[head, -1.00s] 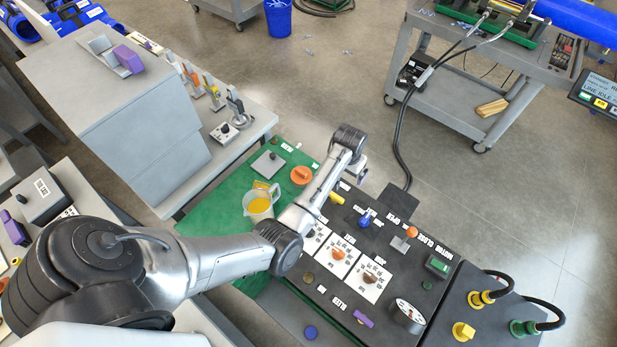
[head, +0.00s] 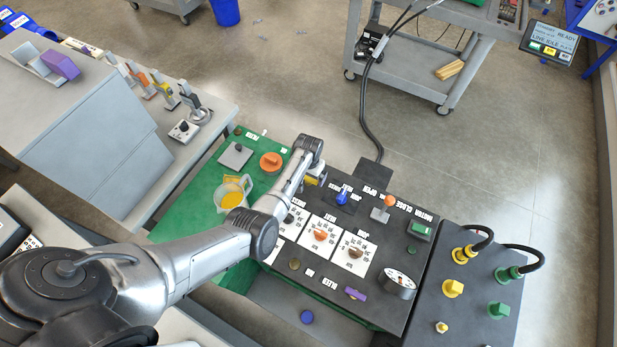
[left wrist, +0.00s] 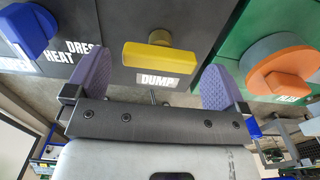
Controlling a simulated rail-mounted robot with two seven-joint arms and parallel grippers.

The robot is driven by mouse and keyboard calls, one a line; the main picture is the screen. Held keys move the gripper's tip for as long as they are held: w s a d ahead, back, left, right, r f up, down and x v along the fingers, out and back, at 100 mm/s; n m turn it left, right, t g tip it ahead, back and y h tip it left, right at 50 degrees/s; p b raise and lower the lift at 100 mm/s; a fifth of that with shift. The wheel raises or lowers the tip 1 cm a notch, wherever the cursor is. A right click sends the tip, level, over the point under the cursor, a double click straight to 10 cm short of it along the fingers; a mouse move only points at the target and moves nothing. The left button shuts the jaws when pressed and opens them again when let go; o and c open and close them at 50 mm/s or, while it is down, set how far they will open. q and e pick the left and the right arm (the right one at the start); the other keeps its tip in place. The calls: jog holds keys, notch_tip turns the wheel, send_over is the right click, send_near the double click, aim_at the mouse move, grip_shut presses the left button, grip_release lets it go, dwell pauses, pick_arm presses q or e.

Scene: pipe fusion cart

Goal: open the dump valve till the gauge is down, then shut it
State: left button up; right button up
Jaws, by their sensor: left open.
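The yellow dump valve handle (left wrist: 147,57), a bar above a DUMP label, is in the left wrist view. It lies crosswise between the purple finger pads of my left gripper (left wrist: 155,82). The pads are wide apart, and I see no grip on the handle; contact cannot be told. In the head view, my left wrist (head: 308,150) hangs over the far edge of the dark panel, and the yellow handle (head: 314,181) shows partly beside it. The round gauge (head: 399,281) with a white face stands at the panel's near right; its reading is too small to tell. My right gripper is out of view.
A blue knob (left wrist: 28,28) and an orange knob (left wrist: 280,72) flank the handle. A jug of orange liquid (head: 232,195) stands on the green board (head: 190,208). Orange and brown knobs, a grey lever with an orange tip (head: 384,209) and cabled connectors fill the panels.

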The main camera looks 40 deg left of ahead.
pick_arm(q)
jog(key=shift+f, duration=0.8)
jog(key=shift+c, duration=0.2)
jog(key=c, duration=0.8)
